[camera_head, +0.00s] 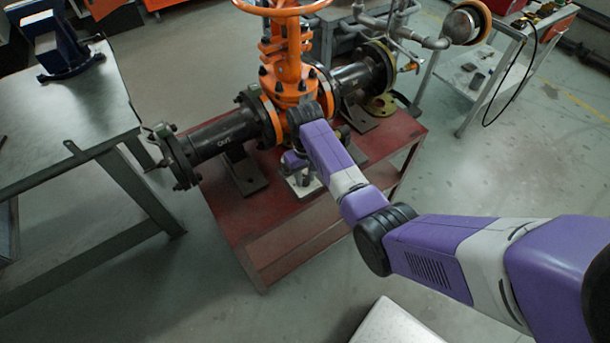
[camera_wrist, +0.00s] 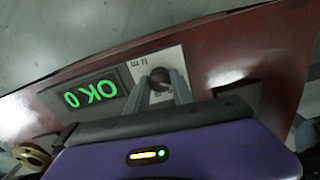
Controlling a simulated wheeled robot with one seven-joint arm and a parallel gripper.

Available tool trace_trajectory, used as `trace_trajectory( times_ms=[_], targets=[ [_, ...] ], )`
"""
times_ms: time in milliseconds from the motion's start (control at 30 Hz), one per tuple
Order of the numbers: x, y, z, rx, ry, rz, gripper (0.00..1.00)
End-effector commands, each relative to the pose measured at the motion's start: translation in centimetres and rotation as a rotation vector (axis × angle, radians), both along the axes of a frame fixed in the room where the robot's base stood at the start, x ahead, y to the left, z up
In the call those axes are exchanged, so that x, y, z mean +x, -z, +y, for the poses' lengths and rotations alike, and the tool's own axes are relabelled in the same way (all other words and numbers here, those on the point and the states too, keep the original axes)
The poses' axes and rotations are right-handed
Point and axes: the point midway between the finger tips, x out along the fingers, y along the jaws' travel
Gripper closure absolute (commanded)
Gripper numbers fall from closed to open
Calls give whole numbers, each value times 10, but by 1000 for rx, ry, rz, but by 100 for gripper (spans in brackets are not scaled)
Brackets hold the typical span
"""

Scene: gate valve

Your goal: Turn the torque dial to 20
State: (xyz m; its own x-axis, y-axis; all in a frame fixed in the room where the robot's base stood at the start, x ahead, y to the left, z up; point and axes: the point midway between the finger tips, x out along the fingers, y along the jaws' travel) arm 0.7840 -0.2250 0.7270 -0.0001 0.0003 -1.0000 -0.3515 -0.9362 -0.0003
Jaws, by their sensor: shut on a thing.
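The torque dial (camera_wrist: 160,75) is a small dark round knob on a white panel (camera_wrist: 179,56) marked "Nm" in the wrist view. My gripper (camera_wrist: 159,86) is shut on the dial, with one grey finger on each side of it. A black display (camera_wrist: 88,95) left of the dial shows green characters, "OK" and "0", turned in the picture. In the head view the white panel (camera_head: 303,190) shows on the red table under my arm; the dial is hidden there. I cannot read a dial setting.
The red table (camera_head: 265,265) carries an orange gate valve (camera_head: 290,75) with black flanged pipes (camera_head: 215,138) close beside my arm. A workbench (camera_head: 70,110) with a blue vise (camera_head: 60,45) stands at left. A grey cart (camera_head: 480,85) stands at right.

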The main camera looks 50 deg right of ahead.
Motion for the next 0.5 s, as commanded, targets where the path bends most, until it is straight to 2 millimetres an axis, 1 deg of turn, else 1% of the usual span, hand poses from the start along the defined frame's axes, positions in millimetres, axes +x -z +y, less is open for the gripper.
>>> trace_trajectory(
  times_ms=[167,500],
  targets=[
    [1,-3,1,0,121,0,100],
    [1,-3,1,0,438,0,100]
  ],
)
